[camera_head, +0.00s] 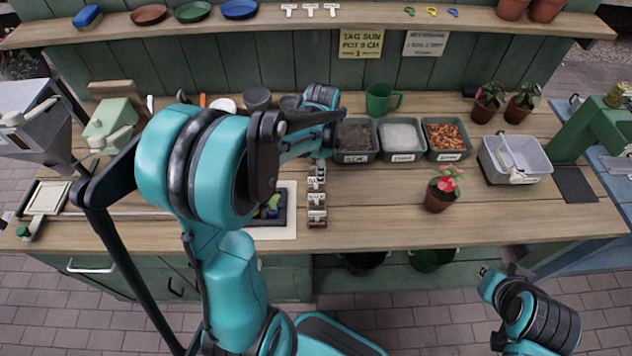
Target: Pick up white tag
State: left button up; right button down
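Three small white T-shaped tags stand in a row on the upper shelf: a left tag (289,10), a middle tag (310,10) and a right tag (332,10). My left arm fills the middle of the view. What shows of my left gripper (319,167) is small and partly hidden by my own arm, above a narrow rack of labelled blocks (317,215) on the bench. It is well below and in front of the shelf tags, and its fingers are too small to read. Part of my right arm shows at the lower right, with no gripper fingers visible.
The shelf (380,27) also holds saucers, coloured clips and pots. On the bench (540,217) are a green mug (380,100), several filled bins, a potted flower (440,190) and a pale tub (515,160). The front right of the bench is clear.

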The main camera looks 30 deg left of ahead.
aim_at(316, 185)
pick_arm(q)
jog(key=f, duration=0.1)
jog(key=f+b, duration=0.1)
jog(key=f, duration=0.1)
jog(key=a+f+b, duration=0.1)
jog(key=f, duration=0.1)
jog(key=shift+s+f, duration=0.2)
jog(key=shift+s, duration=0.05)
jog(key=shift+f, duration=0.2)
jog(key=shift+r, duration=0.1)
grip_shut()
